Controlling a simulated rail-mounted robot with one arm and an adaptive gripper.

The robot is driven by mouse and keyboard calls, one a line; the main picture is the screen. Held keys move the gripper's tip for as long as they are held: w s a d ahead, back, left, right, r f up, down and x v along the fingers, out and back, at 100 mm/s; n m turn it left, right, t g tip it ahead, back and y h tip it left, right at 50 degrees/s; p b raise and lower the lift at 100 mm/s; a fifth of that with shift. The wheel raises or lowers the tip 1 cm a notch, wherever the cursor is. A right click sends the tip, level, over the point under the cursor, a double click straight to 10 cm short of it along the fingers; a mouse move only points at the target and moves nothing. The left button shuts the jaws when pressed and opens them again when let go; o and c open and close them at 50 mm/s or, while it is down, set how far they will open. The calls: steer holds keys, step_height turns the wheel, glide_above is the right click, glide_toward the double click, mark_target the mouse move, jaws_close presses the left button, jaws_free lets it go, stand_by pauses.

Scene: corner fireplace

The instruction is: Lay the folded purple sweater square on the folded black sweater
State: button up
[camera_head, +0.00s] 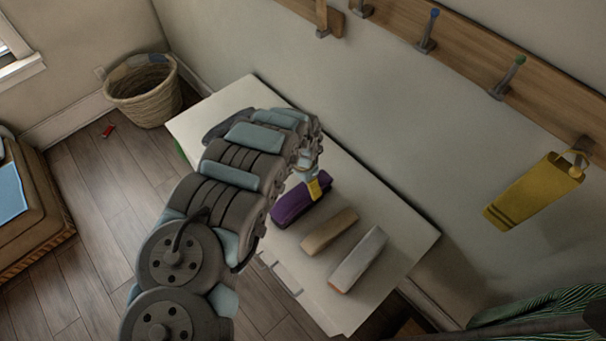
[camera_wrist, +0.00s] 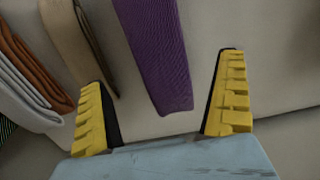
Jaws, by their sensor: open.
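The folded purple sweater (camera_head: 297,206) lies as a long narrow bundle on the white table. In the wrist view the purple sweater (camera_wrist: 156,50) shows between the two yellow fingers, its near end toward my palm. My gripper (camera_wrist: 163,72) is open, with one finger on each side of the sweater and visible gaps. In the head view my gripper (camera_head: 314,187) is at the sweater's far side, with one yellow finger showing; I cannot tell whether it touches. I cannot make out the folded black sweater; my arm covers much of the table's left part.
A tan folded bundle (camera_head: 329,232) and a pale grey one (camera_head: 358,260) lie right of the purple sweater. An orange fold (camera_wrist: 38,72) shows in the wrist view. A wicker basket (camera_head: 143,92) stands on the floor. A yellow bag (camera_head: 534,193) hangs from the wall hooks.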

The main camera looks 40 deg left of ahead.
steer(key=shift+s+r, duration=0.1)
steer(key=shift+r, duration=2.55)
